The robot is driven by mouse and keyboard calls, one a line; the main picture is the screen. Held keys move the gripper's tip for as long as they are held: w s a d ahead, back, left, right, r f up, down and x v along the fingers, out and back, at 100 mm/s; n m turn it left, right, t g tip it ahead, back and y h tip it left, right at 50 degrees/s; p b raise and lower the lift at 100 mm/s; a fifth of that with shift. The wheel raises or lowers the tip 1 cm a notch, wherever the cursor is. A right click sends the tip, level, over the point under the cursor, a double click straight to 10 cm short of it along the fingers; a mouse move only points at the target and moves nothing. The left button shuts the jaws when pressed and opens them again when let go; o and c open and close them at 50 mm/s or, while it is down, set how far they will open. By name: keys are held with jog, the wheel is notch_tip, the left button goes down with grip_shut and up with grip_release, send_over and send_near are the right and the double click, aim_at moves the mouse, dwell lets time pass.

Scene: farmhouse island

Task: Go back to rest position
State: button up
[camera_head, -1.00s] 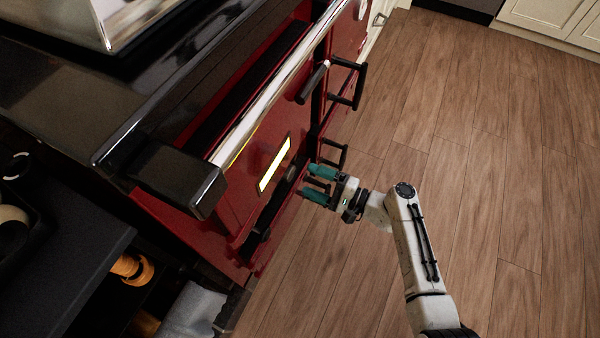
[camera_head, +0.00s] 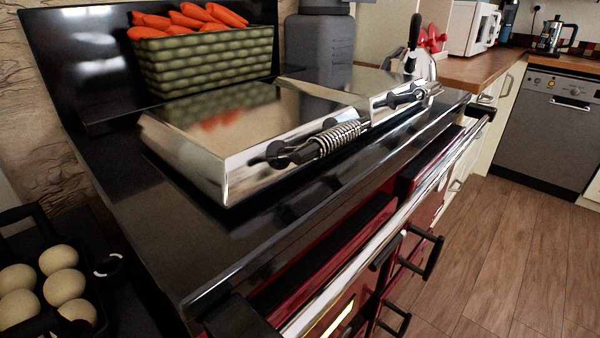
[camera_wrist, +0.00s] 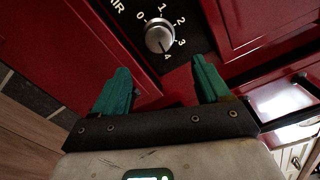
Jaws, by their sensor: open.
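My gripper (camera_wrist: 162,88) shows in the wrist view with two teal fingers spread apart and nothing between them. It faces the red front of the range cooker (camera_wrist: 120,40). A silver control knob (camera_wrist: 160,37) with numbers around it sits on a black panel just beyond the fingertips. I cannot tell the exact gap between the fingers and the panel. In the head view the cooker (camera_head: 150,215) shows its black top and chrome rail, and my arm and gripper are out of sight.
Chrome hob lids (camera_head: 225,165) with coiled handles lie on the cooker top. A green basket (camera_head: 205,62) of carrots stands behind. Black door handles (camera_head: 432,255) stick out from the cooker front. A tray of pale round items (camera_head: 60,257) is at left. Wooden floor (camera_head: 500,250) is clear at right.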

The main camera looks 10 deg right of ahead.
jog(key=s+a+f+n+g+h, duration=0.2)
jog(key=s+n+g, duration=0.4)
jog(key=s, duration=0.1)
jog(key=s+a+f+n+g+h, duration=0.2)
jog(key=s+a+n+g, duration=0.1)
jog(key=s+n+g, duration=0.35)
jog(key=s+d+r+n+g+h, duration=0.1)
jog(key=s+d+r+n+h, duration=0.1)
jog(key=s+d+r+h, duration=0.55)
notch_tip(320, 180, up, 25)
jog(key=a+p, duration=0.1)
jog(key=p, duration=2.3)
jog(key=shift+s+y, duration=0.35)
